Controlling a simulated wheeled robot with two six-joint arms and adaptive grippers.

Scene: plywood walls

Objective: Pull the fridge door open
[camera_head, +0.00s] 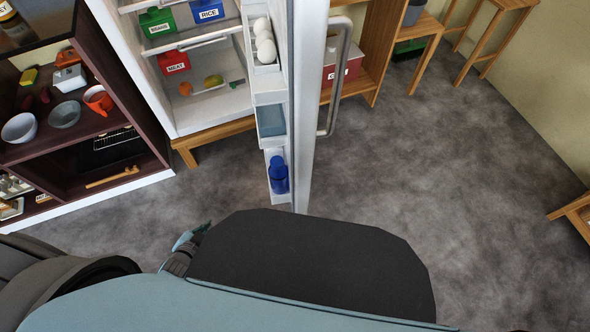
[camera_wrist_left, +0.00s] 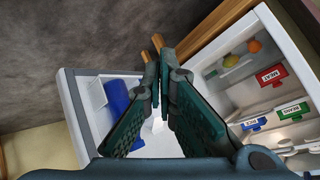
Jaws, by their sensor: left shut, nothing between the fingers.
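The fridge door (camera_head: 304,120) stands wide open, swung out from the fridge (camera_head: 160,60). Its metal handle (camera_head: 334,85) is on the right-hand, outer face. Its inner shelves hold eggs (camera_head: 264,42) and a blue bottle (camera_head: 278,174), which also shows in the left wrist view (camera_wrist_left: 118,100). My left gripper (camera_head: 192,236) is partly hidden behind my own body in the head view, left of the door's free edge and apart from the handle. In the left wrist view its fingers (camera_wrist_left: 160,62) meet at the tips, empty, between the door's inner side and the fridge interior. My right gripper is not seen.
Inside the fridge are labelled boxes, such as the red meat box (camera_head: 173,62), and some fruit (camera_head: 213,81). A dark shelf unit (camera_head: 62,135) with dishes stands at the left. Wooden stools (camera_head: 495,35) stand at the back right. The grey floor (camera_head: 440,170) right of the door is clear.

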